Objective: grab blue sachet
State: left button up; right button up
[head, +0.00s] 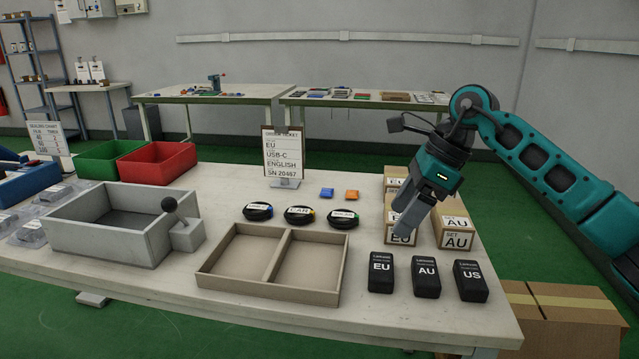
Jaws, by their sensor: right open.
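A small blue sachet (327,193) lies flat on the white table, just left of an orange sachet (351,195). Both lie behind the row of coiled black cables. My right gripper (400,229) hangs from the right, pointing down and to the left, in front of the set boxes. It is to the right of the blue sachet and apart from it. It is open, and I see nothing held in it. My left gripper is not in view.
A divided cardboard tray (277,228) stands empty at the front. Black adapters (427,276) stand right of it, with set boxes (456,224) behind. An order ticket stand (283,155) is behind the sachets. A grey bin (72,236) is at left.

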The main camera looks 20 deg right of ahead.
aim_at(327, 193)
jog(key=i, duration=1.15)
